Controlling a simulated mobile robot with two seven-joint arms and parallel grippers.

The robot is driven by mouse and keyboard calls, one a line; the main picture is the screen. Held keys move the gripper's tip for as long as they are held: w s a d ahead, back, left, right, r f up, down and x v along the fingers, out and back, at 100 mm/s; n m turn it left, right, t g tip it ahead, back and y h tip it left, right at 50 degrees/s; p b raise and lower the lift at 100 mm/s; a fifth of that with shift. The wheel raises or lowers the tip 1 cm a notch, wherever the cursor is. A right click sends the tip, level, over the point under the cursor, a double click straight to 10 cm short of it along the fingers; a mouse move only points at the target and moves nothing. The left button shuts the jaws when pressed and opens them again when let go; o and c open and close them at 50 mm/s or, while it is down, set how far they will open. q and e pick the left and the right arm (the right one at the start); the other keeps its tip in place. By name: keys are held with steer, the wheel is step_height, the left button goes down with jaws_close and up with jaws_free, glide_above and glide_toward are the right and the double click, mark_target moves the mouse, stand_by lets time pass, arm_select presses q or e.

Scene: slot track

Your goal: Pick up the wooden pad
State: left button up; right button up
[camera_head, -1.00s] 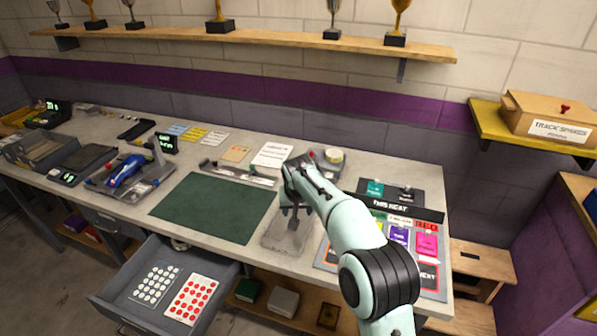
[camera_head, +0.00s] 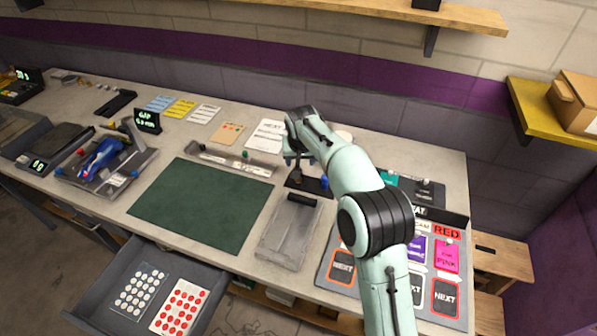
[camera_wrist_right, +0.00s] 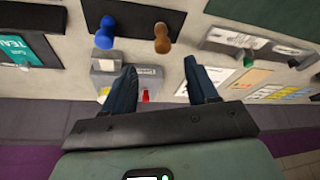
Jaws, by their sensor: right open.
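A small brown, wood-coloured knob-shaped piece (camera_wrist_right: 162,38), which looks like the wooden pad, stands on a black tray (camera_wrist_right: 134,17) beside a blue knob-shaped piece (camera_wrist_right: 105,33). In the head view the brown piece (camera_head: 297,177) sits on the same small dark tray (camera_head: 308,186), with the blue piece (camera_head: 324,182) to its right. My right gripper (camera_wrist_right: 161,70) is open and empty, pointing down close to the tray. In its wrist view the brown piece lies ahead of the gap between the fingertips, apart from both. In the head view my arm partly hides the gripper (camera_head: 298,160). My left gripper is not in view.
A grey plate with a black handle (camera_head: 285,235) lies in front of the tray, right of a green mat (camera_head: 205,205). A metal strip (camera_head: 232,160) and paper cards (camera_head: 265,135) lie to the left. Coloured cards (camera_head: 417,248) lie right, and an open drawer (camera_head: 110,290) juts out below.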

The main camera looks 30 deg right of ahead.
steer(key=p+x, duration=0.1)
steer(key=x, duration=1)
steer(key=shift+w+a+f, duration=0.15)
steer(key=shift+w+f, duration=0.05)
steer(key=shift+f, duration=0.1)
steer(key=shift+s, duration=0.1)
steer(key=c, duration=1.1)
